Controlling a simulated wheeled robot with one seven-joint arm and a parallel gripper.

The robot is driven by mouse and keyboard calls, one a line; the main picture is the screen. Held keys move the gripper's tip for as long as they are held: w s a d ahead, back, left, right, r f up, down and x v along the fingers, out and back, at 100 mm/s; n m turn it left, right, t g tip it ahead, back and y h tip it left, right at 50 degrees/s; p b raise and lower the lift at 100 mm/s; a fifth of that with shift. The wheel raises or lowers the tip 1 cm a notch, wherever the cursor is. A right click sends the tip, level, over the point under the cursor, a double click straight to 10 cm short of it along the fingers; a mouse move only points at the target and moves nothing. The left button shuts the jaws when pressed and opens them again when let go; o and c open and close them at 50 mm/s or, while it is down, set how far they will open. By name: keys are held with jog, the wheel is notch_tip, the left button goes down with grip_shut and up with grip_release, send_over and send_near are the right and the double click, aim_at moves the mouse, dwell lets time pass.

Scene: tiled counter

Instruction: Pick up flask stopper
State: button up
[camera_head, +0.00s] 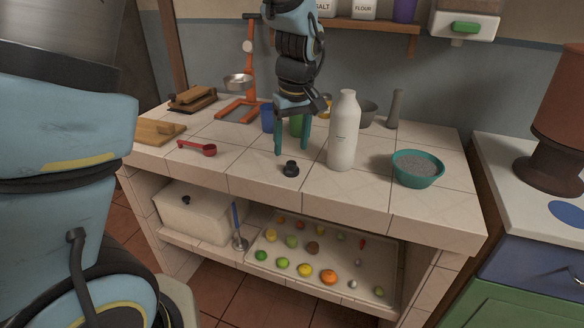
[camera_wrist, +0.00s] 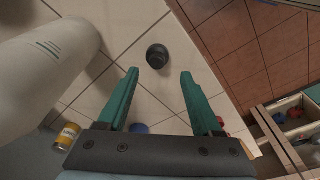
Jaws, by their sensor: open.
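The flask stopper (camera_head: 291,169) is a small dark piece on the tiled counter near its front edge. In the wrist view the stopper (camera_wrist: 157,56) lies ahead of the fingertips, roughly centred between them, with a gap. My gripper (camera_head: 292,152) hangs above the counter, fingers pointing down, just behind and above the stopper in the head view. In the wrist view my gripper (camera_wrist: 160,73) is open with nothing between its teal fingers. A white bottle (camera_head: 343,132) stands upright to the right of the stopper; whether it is the flask is unclear.
A teal bowl of grey grains (camera_head: 418,182) stands to the right. A red scoop (camera_head: 197,148) and a cutting board (camera_head: 158,132) lie to the left.

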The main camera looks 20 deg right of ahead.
aim_at(291, 163)
jog(key=shift+w+d+f+p, duration=0.15)
jog(key=shift+f+p, duration=0.15)
jog(key=shift+f, duration=0.6)
jog(key=shift+w+f+p, duration=0.15)
jog(key=shift+f+p, duration=0.2)
jog(key=shift+f, duration=0.5)
jog(key=shift+w+d+f+p, duration=0.15)
jog(key=shift+f+p, duration=0.15)
jog(key=shift+f, duration=0.6)
jog(key=shift+a, duration=0.1)
jog(key=shift+c, duration=0.2)
grip_shut()
